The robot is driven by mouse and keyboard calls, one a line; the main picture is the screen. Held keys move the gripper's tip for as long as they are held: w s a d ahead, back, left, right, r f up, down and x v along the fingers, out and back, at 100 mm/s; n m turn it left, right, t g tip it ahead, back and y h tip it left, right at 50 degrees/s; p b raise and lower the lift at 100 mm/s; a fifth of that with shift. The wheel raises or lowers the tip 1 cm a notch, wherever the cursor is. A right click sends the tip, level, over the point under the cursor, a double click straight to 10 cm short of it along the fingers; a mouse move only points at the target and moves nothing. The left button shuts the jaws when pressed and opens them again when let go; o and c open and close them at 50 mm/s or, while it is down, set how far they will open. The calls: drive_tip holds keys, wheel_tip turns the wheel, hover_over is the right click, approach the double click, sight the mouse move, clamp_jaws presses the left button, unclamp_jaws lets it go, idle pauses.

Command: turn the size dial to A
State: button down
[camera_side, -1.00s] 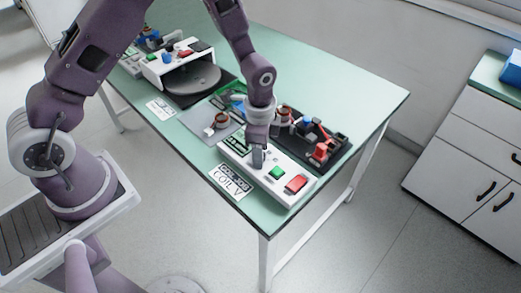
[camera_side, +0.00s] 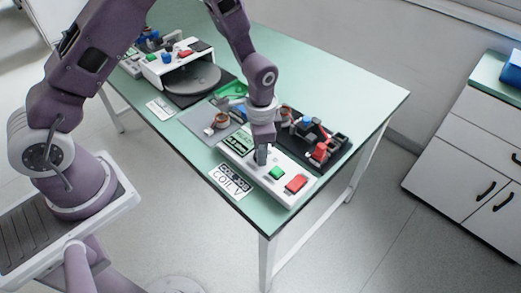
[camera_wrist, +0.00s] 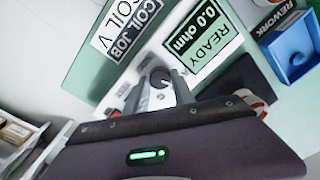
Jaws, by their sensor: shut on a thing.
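The size dial (camera_wrist: 160,78) is a small round dark knob on the white tester panel (camera_side: 253,171). In the wrist view it sits between the two fingers of my gripper (camera_wrist: 161,84), which is shut on it. In the side view my gripper (camera_side: 262,160) points down onto the panel and hides the dial. The dial's letters are too small or hidden to read, so I cannot tell its setting. The tester's screen (camera_wrist: 207,40) reads "READY" and "0.0 ohm". A white "COIL JOB" card (camera_side: 229,181) lies in front of the panel.
A green button (camera_side: 276,173) and a red button (camera_side: 296,184) are on the panel, right of my gripper. A dark fixture with red parts (camera_side: 320,150) stands behind. A blue "REWORK" bin (camera_wrist: 292,48) is at the right in the wrist view. The table's far right is clear.

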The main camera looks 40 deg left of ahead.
drive_tip(key=shift+w+n, duration=0.1)
drive_tip(key=shift+n, duration=2.1)
drive_tip(key=c, duration=1.1)
unclamp_jaws()
drive_tip(key=shift+o, duration=0.2)
drive_tip(key=shift+r, duration=0.1)
wheel_tip(320, 180, up, 7)
drive_tip(key=shift+d+f, duration=0.1)
